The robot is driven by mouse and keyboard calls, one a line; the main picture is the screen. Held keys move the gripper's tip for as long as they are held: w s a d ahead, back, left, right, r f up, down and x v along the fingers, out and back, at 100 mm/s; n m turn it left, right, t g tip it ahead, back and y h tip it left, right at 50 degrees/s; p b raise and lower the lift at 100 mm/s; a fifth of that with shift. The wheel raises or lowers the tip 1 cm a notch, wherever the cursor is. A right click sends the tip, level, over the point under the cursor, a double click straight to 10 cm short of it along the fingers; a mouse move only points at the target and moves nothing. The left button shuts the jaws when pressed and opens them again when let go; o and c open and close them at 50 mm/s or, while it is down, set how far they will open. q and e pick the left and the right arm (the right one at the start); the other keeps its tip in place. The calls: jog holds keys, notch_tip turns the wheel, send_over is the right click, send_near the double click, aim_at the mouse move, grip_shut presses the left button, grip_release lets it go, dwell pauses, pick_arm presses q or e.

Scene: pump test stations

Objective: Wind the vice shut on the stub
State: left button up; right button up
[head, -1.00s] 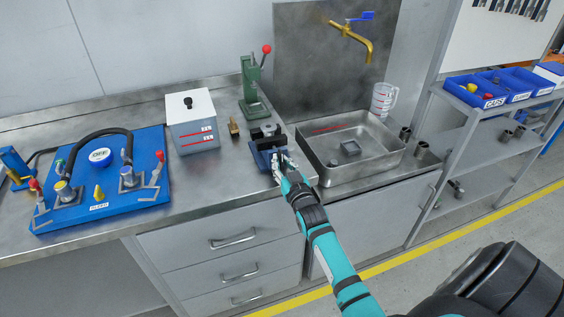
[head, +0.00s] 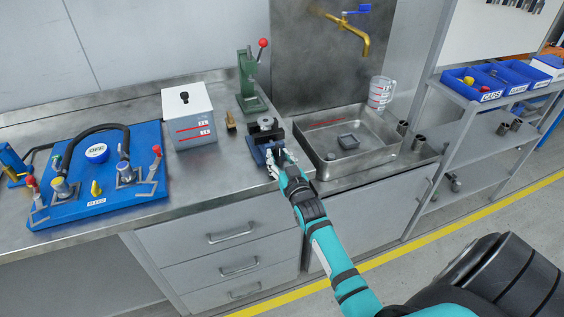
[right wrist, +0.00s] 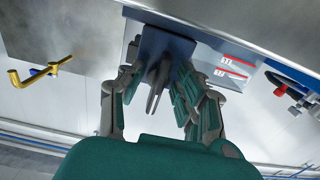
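The blue vice (head: 257,153) stands near the front edge of the steel bench, with dark jaws on top. A short grey round piece, apparently the stub (head: 266,121), shows upright at the jaws; whether they touch it I cannot tell. My right gripper (head: 281,160) is at the vice's front. In the right wrist view, the vice's blue body (right wrist: 168,42) is ahead, and its grey handle (right wrist: 154,88) points toward me between the spread fingers of my right gripper (right wrist: 158,82). Gaps show on both sides of the handle. My left gripper is not in view.
A steel sink tray (head: 330,170) lies close on the right under a brass tap (head: 350,35). A green press (head: 250,85), a small brass piece (head: 230,122) and a white box (head: 190,118) stand behind and left. A blue pump board (head: 100,205) lies further left.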

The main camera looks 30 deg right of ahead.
jog(key=v, duration=1.2)
jog(key=s+a+f+n+g+y, duration=0.1)
jog(key=s+a+f+g, duration=0.2)
jog(key=f, duration=0.7)
jog(key=s+a+f+g+y, duration=0.1)
jog(key=s+a+f+g, duration=0.15)
jog(key=f, duration=0.85)
jog(key=s+a+f+n+g+y, duration=0.15)
jog(key=s+a+f, duration=0.25)
jog(key=f, duration=0.6)
jog(key=s+f+g, duration=0.3)
jog(key=s+f, duration=0.3)
jog(key=s, duration=0.4)
jog(key=s+a+f+n+g, duration=0.1)
jog(key=s+f+g, duration=0.2)
jog(key=s+f, duration=0.4)
jog(key=s+a+f+n+g, duration=0.1)
jog(key=s+f+g, duration=0.2)
jog(key=s, duration=1.2)
notch_tip(320, 180, down, 3)
jog(key=shift+f+g, duration=0.15)
jog(key=shift+g, duration=0.15)
jog(key=shift+n+y, duration=0.25)
